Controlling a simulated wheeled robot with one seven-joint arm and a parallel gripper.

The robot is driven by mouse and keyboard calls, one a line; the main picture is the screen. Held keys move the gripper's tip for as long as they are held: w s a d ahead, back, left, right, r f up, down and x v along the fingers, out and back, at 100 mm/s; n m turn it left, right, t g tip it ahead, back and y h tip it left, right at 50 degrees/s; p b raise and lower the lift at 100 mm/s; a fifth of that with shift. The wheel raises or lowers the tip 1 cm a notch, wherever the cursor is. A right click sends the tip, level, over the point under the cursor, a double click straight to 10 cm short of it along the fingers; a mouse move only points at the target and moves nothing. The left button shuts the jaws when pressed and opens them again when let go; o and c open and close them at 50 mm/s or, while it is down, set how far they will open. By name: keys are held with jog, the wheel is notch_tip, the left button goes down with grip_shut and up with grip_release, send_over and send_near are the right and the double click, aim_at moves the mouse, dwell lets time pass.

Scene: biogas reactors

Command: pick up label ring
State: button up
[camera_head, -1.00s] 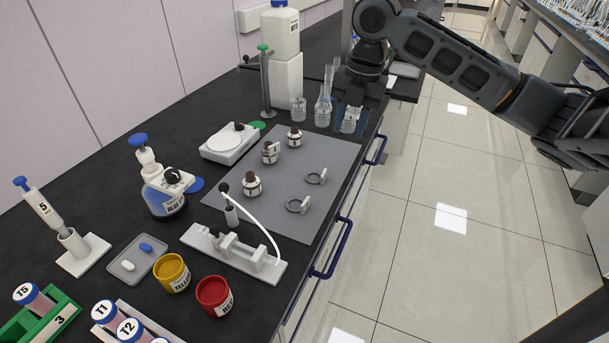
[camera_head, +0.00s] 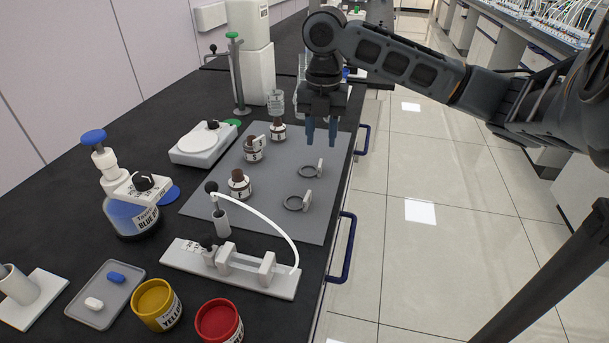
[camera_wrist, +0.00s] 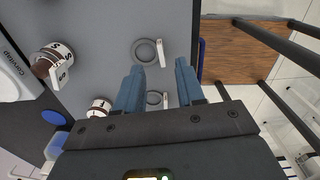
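Two dark label rings, each with an upright pale tag, lie on a grey mat (camera_head: 267,205). The farther ring (camera_head: 320,167) is just below my gripper in the head view, and the nearer ring (camera_head: 306,198) is closer to the camera. In the wrist view, one ring (camera_wrist: 161,53) lies just beyond my fingertips and another (camera_wrist: 165,99) shows between the fingers. My gripper (camera_head: 320,142) hangs above the mat, fingers down, apart and empty; the gap also shows in the wrist view (camera_wrist: 160,66).
Three small brown-capped bottles stand left of the rings: near (camera_head: 239,187), middle (camera_head: 253,150) with a tag at its neck, and far (camera_head: 278,132). A white stand with a curved tube (camera_head: 230,268) is in front. A blue bench handle (camera_head: 344,247) sticks out at right.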

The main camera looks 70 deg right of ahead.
aim_at(320, 163)
jog(key=shift+s+a+f+p, duration=0.1)
jog(key=shift+a+f+p, duration=0.1)
jog(key=shift+f, duration=1.55)
jog(key=shift+a+f+p, duration=0.1)
jog(key=shift+a+f, duration=0.05)
jog(key=shift+f, duration=1.6)
grip_shut()
